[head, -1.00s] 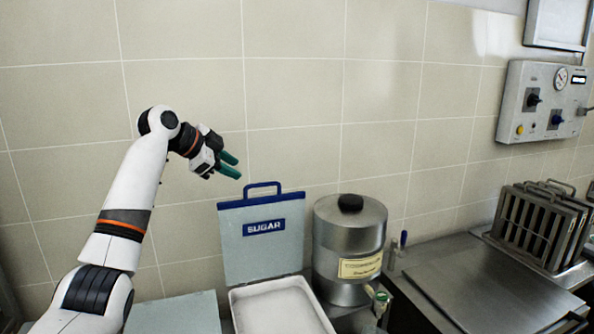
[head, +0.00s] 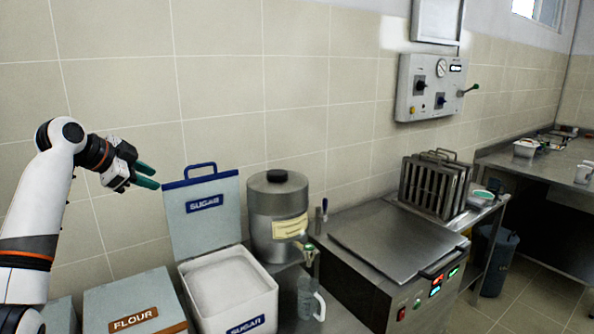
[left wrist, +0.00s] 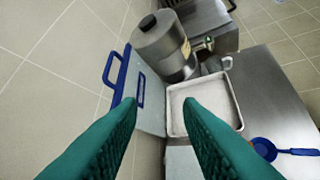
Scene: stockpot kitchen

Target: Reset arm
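My left gripper (head: 146,177) is raised in front of the tiled wall at the left of the head view, just left of the sugar bin's open lid. Its green fingers are apart and nothing is between them; the left wrist view also shows the two separate fingers (left wrist: 160,115). My left arm comes in from the left edge. My right gripper is not in view.
The sugar bin (head: 247,287) stands open with its lid (head: 203,220) upright; the closed flour bin (head: 130,297) is left of it. A steel canister (head: 277,205), clear jug (head: 310,299) and steel machine (head: 395,245) stand right. A blue scoop (left wrist: 265,148) lies on the counter.

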